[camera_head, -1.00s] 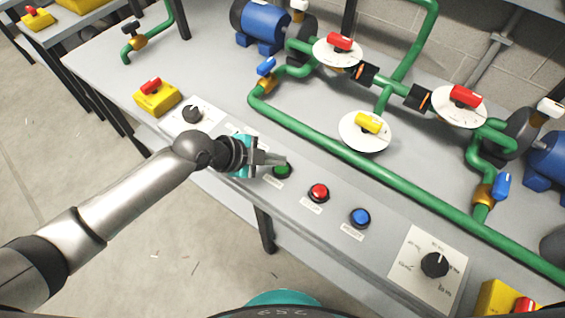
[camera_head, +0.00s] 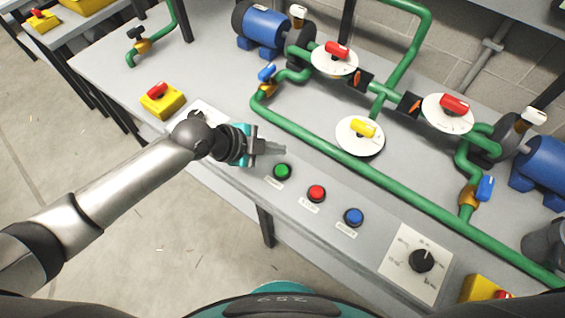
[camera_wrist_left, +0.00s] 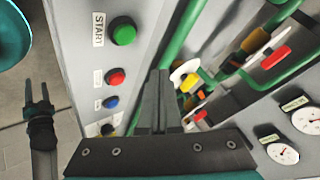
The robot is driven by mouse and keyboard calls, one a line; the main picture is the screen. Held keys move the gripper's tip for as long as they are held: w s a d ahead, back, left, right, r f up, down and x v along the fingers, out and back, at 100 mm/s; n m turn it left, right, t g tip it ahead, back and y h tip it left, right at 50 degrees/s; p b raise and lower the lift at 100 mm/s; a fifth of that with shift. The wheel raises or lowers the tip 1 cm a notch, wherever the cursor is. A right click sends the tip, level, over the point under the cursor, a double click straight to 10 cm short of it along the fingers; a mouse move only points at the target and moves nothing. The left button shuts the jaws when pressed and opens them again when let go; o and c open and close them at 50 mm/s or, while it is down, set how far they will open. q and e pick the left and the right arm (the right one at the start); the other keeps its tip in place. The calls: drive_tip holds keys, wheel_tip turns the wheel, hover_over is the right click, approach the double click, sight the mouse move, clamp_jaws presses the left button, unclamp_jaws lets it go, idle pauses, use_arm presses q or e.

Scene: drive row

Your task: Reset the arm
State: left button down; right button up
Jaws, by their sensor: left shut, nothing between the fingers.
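My left gripper (camera_head: 280,150) is shut and empty above the bench, just behind the green button (camera_head: 282,171) in the head view. The tips stand apart from the button. In the left wrist view the shut fingers (camera_wrist_left: 160,78) point away from the camera, to the right of the green START button (camera_wrist_left: 123,31). The red button (camera_head: 316,193) and blue button (camera_head: 353,217) sit in a row to its right. My right gripper (camera_wrist_left: 37,103) shows at the left of the wrist view, with its two fingers apart and nothing between them.
Green pipes (camera_head: 345,170) with coloured valve handles run behind the buttons. A yellow box with a red switch (camera_head: 160,98) is at left. A black rotary knob (camera_head: 421,261) is at right. Two gauges (camera_wrist_left: 282,153) show in the wrist view. The floor in front is clear.

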use_arm(q)
drive_tip(key=shift+f, duration=0.1)
idle(0.7)
drive_tip(key=s+n+y, duration=0.2)
drive_tip(key=s+n, duration=0.5)
drive_tip(key=s, duration=0.1)
drive_tip(key=s+a+n+g+y, duration=0.1)
drive_tip(key=s+a+n+y, duration=0.5)
drive_tip(key=s+a+n, duration=0.75)
wheel_tip(320, 180, down, 23)
drive_tip(key=a+m+g, duration=0.1)
drive_tip(key=a+m, duration=0.1)
drive_tip(key=s+a+f+g, duration=0.1)
drive_tip(key=s+a+f, duration=0.1)
drive_tip(key=s+f, duration=1)
drive_tip(key=s, duration=0.3)
drive_tip(key=shift+f+g, duration=0.2)
drive_tip(key=shift+g, duration=0.1)
